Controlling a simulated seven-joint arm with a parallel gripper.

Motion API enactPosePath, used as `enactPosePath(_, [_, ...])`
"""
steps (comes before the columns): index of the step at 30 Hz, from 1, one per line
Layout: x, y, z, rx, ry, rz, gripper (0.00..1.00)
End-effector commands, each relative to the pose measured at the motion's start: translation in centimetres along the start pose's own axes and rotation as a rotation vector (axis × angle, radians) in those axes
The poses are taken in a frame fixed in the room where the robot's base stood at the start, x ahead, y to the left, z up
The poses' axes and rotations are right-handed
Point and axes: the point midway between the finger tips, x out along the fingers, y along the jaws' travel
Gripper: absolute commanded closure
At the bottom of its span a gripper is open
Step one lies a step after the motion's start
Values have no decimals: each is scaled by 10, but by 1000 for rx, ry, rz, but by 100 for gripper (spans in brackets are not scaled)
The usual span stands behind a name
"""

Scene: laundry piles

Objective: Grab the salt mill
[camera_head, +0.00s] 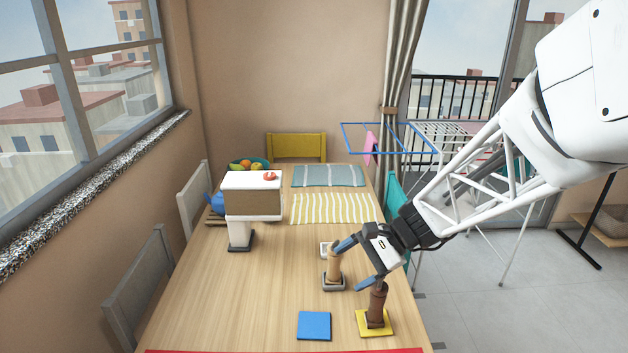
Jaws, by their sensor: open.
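Two wooden mills stand upright on the table; I see no labels. The lighter tan mill (333,266), perhaps the salt mill, stands on a small grey base. The dark brown mill (377,303) stands nearer, on a yellow coaster (362,329). My gripper (347,268) is open, with blue fingertips pointing left. Its upper finger overlaps the top of the tan mill in the picture, and its lower finger lies just above and left of the dark mill's top. Nothing is seen held. I cannot tell whether either finger touches a mill.
A blue coaster (314,325) lies left of the yellow one. A box (252,196) with a white top sits on a stand at the left. Striped cloths (331,208) lie farther back. Chairs (136,290) line the left edge. The table's (215,300) left front is clear.

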Motion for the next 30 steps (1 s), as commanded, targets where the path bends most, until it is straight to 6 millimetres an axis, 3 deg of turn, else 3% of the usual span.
enactPosePath(9, [15, -40, -63, 234, -159, -217, 21])
enactPosePath(18, [22, -68, -134, 438, -292, -435, 21])
enactPosePath(30, [30, -79, -229, 669, -420, -696, 21])
